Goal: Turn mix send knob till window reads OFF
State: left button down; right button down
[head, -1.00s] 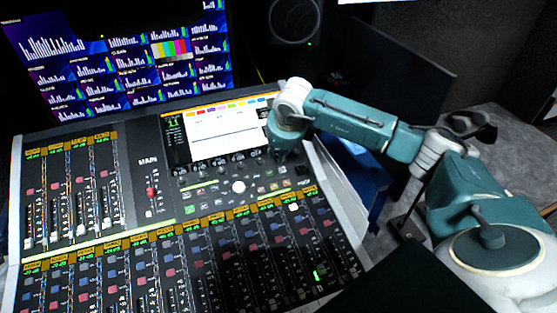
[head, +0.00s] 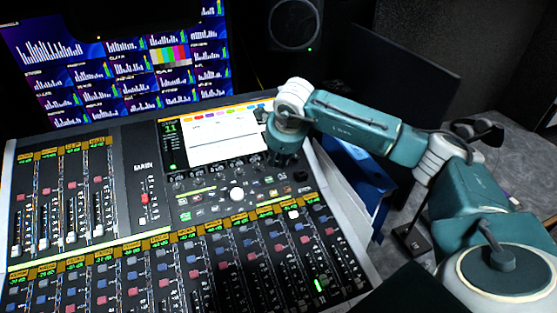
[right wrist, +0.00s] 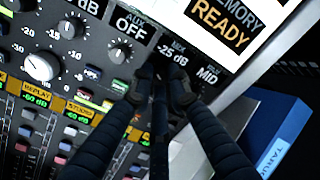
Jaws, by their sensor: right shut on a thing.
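The mixing console (head: 139,190) fills the left and middle of the head view. In the right wrist view, the mix window (right wrist: 172,56) reads -25 dB. My left gripper is not in view.
The aux window (right wrist: 131,25) reads OFF, with its knob (right wrist: 120,52) just left of my fingers. A window reading MID (right wrist: 208,75) is close on the right. A large white knob (right wrist: 41,67) is further left. A blue box (right wrist: 275,130) stands beside the console's right edge.

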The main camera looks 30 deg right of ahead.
jog(key=shift+w+r, duration=0.25)
jog(key=shift+r, duration=0.1)
jog(key=c, duration=1.7)
grip_release()
jog(key=shift+c, duration=0.2)
jog(key=shift+o, duration=0.3)
jog(key=shift+s+f, duration=0.1)
jog(key=v, duration=1.2)
